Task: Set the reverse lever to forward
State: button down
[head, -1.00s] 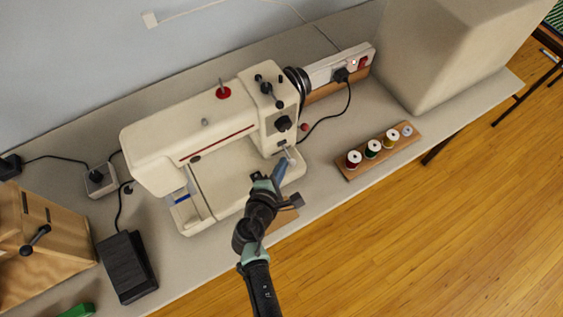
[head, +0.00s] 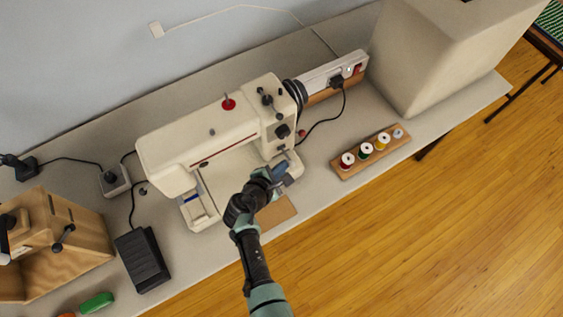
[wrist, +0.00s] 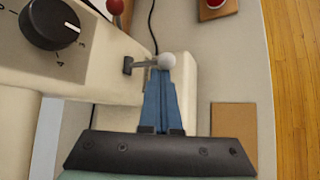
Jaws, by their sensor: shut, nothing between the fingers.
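The cream sewing machine (head: 215,148) stands on the table; its right column fills the left of the wrist view (wrist: 100,75). The reverse lever (wrist: 145,64) sticks out from the column as a thin metal arm with a pale round knob at its end. My gripper (wrist: 160,78) is shut and empty, with its blue fingertips right at the knob, overlapping its lower edge; I cannot tell if they touch. In the head view my gripper (head: 281,169) is in front of the column's lower part and largely hides the lever.
A dark dial (wrist: 50,22) and a red knob (wrist: 115,6) are near the lever. A spool rack (head: 371,153) stands to the right. A brown card (head: 277,212) lies by the table's front edge. A black pedal (head: 143,260) is at the left.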

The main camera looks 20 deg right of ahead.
jog(key=shift+w+r+n+g+p, duration=0.15)
jog(key=shift+r+n+g+p, duration=0.65)
jog(key=shift+g+p, duration=0.5)
jog(key=shift+r, duration=0.15)
jog(key=shift+r+p, duration=0.65)
jog(key=shift+p, duration=0.1)
jog(key=shift+w+r, duration=0.1)
jog(key=shift+r, duration=0.1)
jog(key=shift+r, duration=0.1)
